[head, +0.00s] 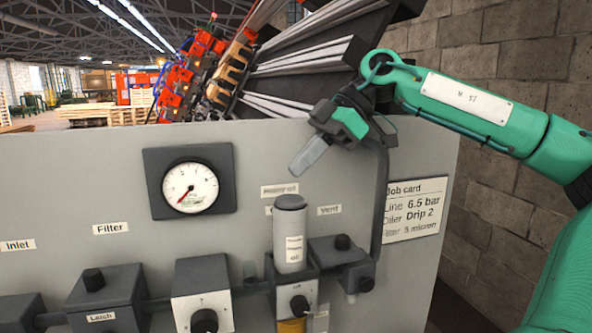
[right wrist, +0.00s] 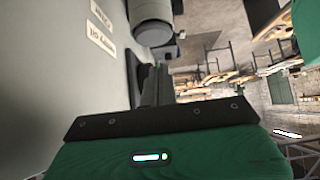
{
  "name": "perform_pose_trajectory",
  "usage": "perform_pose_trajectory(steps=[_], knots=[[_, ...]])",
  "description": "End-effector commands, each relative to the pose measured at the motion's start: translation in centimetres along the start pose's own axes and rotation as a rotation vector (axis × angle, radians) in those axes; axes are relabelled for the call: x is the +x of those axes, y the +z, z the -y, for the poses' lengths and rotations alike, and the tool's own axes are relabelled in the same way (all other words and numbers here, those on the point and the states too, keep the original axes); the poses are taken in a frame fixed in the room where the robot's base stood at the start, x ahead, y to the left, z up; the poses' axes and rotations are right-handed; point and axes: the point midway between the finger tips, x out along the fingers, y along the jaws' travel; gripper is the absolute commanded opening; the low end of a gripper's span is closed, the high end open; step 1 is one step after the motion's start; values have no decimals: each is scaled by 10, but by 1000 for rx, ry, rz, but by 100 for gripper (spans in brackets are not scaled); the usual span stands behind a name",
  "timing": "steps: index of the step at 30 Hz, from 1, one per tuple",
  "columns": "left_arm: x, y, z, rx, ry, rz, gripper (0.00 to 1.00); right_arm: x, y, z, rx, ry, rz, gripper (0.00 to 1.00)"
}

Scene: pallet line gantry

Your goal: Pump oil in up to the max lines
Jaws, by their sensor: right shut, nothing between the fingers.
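The upright grey cylinder (head: 290,240) with a dark cap and a white label stands on the oiler block (head: 297,295) in the head view. Amber oil (head: 291,326) shows below that block at the bottom edge; its level and any max line are out of frame. My right gripper (head: 300,165) is shut and empty, above the cylinder and in front of the panel's top edge. In the right wrist view, the shut fingers (right wrist: 160,80) point toward a grey cylindrical part (right wrist: 152,20), apart from it. My left gripper is not in view.
The grey panel (head: 80,180) carries a pressure gauge (head: 189,187), its needle at lower left. A filter block (head: 104,290), a knobbed block (head: 203,290) and a vent block (head: 342,258) line the pipe. A block wall (head: 500,75) stands right.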

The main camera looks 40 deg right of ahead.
Motion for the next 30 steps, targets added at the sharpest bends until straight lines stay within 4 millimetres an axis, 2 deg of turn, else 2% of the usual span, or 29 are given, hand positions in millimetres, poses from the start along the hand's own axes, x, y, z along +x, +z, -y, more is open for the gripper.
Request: perform_pose_trajectory(steps=[1, 6, 12, 18, 30], knots=[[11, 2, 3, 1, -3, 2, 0, -11, 4, 0, -1, 10, -3, 0], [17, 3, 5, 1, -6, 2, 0, -50, 3, -1, 1, 9, -2, 0], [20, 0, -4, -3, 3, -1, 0, -77, 2, 0, -1, 6, -3, 0], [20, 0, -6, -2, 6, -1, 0, -86, 1, 1, -3, 4, -4, 0], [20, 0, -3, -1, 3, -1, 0, -85, 1, 1, -3, 5, -4, 0]])
